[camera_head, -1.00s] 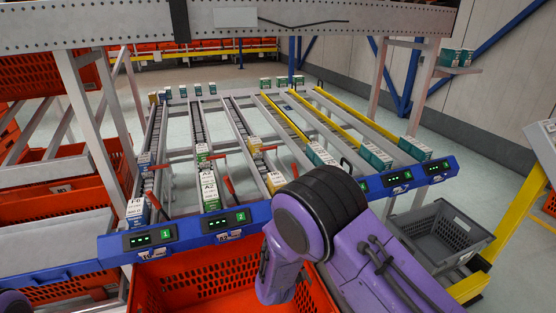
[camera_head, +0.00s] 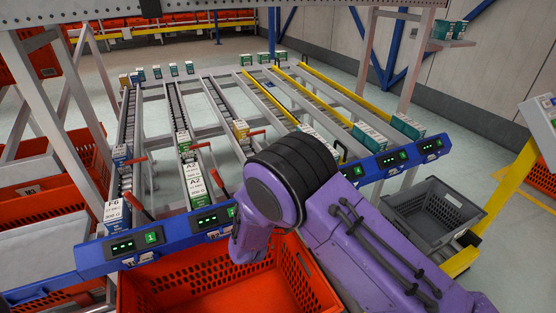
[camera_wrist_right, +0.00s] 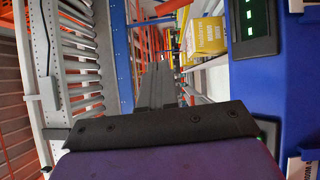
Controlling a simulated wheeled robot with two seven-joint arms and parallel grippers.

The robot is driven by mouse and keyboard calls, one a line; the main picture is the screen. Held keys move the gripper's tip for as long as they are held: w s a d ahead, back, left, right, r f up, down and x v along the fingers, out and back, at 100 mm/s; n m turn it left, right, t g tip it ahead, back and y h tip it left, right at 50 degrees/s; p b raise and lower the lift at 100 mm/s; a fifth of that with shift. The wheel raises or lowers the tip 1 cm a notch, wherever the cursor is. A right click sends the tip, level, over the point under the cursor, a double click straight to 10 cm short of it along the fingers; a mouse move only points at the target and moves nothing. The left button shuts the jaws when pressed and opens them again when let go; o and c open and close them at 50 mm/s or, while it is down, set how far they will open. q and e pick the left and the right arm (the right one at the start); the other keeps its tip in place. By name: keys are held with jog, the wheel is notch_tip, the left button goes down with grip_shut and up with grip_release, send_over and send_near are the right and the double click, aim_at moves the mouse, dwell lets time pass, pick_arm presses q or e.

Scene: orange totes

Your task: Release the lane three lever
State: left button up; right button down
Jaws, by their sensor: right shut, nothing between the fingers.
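My right arm (camera_head: 300,185) reaches over the front of the lanes and hides its gripper in the head view. In the right wrist view the right gripper (camera_wrist_right: 158,85) is shut and empty, its fingers pointing up the picture. A yellow box (camera_wrist_right: 205,37) and the blue rail (camera_wrist_right: 262,75) with a green-lit display are to its right. A red bar (camera_wrist_right: 160,9) lies beyond the fingertips; I cannot tell which lever it is. In the head view a red lever (camera_head: 257,132) stands beside the lane with yellow boxes (camera_head: 241,130). The front of that lane is behind my arm. My left gripper is not in view.
Red levers (camera_head: 218,182) also stand beside the lanes to the left. A blue front rail (camera_head: 180,231) carries lit displays. An orange tote (camera_head: 190,295) is below it, and a grey crate (camera_head: 415,220) is at the right. Grey rollers (camera_wrist_right: 80,48) are left of the fingers.

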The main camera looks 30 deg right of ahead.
jog(key=shift+w+f, duration=0.1)
jog(key=shift+a, duration=0.1)
jog(key=s+d+p+x, duration=0.1)
jog(key=d+p+x, duration=0.1)
jog(key=x, duration=1.1)
jog(key=shift+s+p, duration=0.4)
jog(key=shift+p, duration=0.3)
